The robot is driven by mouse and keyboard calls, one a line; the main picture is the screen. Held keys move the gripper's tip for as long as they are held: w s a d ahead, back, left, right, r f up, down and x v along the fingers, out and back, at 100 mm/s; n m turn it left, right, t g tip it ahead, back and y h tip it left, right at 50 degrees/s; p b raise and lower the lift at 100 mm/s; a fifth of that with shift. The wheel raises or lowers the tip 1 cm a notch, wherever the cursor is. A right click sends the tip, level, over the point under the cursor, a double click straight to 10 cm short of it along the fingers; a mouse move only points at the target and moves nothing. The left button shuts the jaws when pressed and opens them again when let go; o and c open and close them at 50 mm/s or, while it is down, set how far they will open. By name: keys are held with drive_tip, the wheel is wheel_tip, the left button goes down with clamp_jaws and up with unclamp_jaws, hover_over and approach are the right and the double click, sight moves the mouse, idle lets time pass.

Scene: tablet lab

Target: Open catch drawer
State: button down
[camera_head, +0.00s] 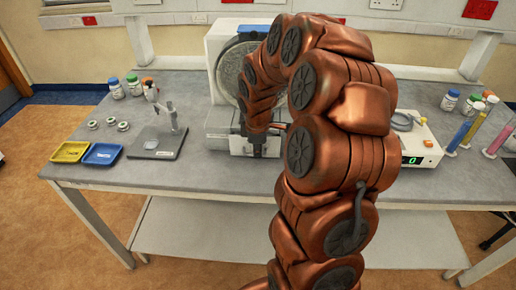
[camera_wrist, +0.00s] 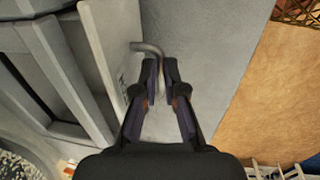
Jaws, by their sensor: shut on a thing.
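The catch drawer (camera_head: 238,145) is a pale box low at the front of a white machine (camera_head: 222,45) with a large round disc. Its light grey front also shows in the wrist view (camera_wrist: 95,40), left of my fingers. A bent grey metal handle (camera_wrist: 146,47) sticks out from that front. My gripper (camera_wrist: 161,72) is shut on this handle, which runs between its two dark fingers. In the head view my gripper (camera_head: 261,153) is at the drawer's front, partly covered by my arm. I cannot tell how far the drawer is out.
The machine stands on a grey bench (camera_head: 200,185). To its left are a small stand (camera_head: 160,140), yellow tray (camera_head: 70,152), blue tray (camera_head: 103,154) and several bottles. To its right are a scale (camera_head: 418,150) and coloured cylinders (camera_head: 472,125). The bench front is mostly clear.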

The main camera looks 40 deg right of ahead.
drive_tip(key=shift+s+a+b, duration=1.4)
drive_tip(key=shift+s+a, duration=0.95)
drive_tip(key=shift+s, duration=0.25)
drive_tip(key=c, duration=1.5)
unclamp_jaws()
drive_tip(key=r, duration=0.4)
drive_tip(key=s+a+r, duration=0.1)
drive_tip(key=r, duration=0.7)
drive_tip(key=shift+s+a, duration=0.15)
drive_tip(key=shift+s, duration=0.15)
